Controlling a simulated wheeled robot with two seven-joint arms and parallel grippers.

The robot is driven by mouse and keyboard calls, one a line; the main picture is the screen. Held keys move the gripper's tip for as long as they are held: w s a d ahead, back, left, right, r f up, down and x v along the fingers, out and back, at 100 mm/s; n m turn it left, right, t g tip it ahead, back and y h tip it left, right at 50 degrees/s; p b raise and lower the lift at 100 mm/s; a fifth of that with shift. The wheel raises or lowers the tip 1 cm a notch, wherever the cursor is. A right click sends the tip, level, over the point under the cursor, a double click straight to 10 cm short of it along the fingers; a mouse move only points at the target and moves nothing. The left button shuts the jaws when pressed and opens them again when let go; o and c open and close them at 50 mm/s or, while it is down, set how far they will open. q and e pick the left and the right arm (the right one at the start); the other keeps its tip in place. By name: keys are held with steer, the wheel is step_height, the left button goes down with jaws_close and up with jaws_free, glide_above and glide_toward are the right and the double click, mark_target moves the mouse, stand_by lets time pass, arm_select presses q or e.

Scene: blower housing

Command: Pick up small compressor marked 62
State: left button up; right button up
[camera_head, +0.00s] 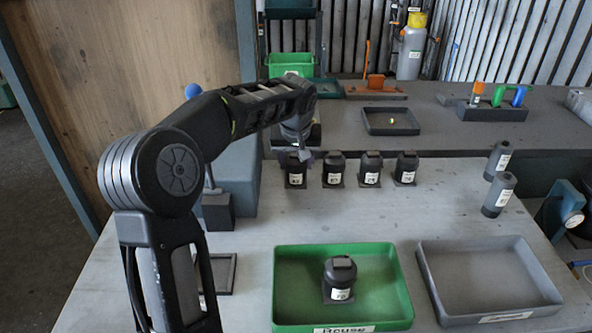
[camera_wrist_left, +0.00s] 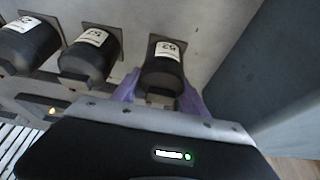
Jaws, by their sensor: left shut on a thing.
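A row of small black compressors with white labels stands at the back of the near table. The leftmost compressor (camera_head: 295,171) has a small label that seems to end in 2; the label shows upside down in the left wrist view (camera_wrist_left: 166,62). My left gripper (camera_head: 304,154) comes down over it from behind. In the left wrist view its purple fingers (camera_wrist_left: 160,90) lie on either side of the compressor's body, shut on it. The compressor appears still at table level, upright. My right gripper is not in view.
More compressors (camera_head: 334,171) stand close to its right. A green tray (camera_head: 393,262) holds one black compressor (camera_head: 340,276); an empty grey tray (camera_head: 490,272) is beside it. Two grey cylinders (camera_head: 498,193) stand at right. A blue-grey block (camera_head: 237,166) stands close on the left.

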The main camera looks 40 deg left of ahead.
arm_select(q)
jaws_close()
steer(key=shift+r, duration=0.15)
step_height(320, 180, up, 10)
steer(key=shift+f+p, duration=0.1)
steer(key=shift+p, duration=0.25)
stand_by(0.4)
stand_by(0.4)
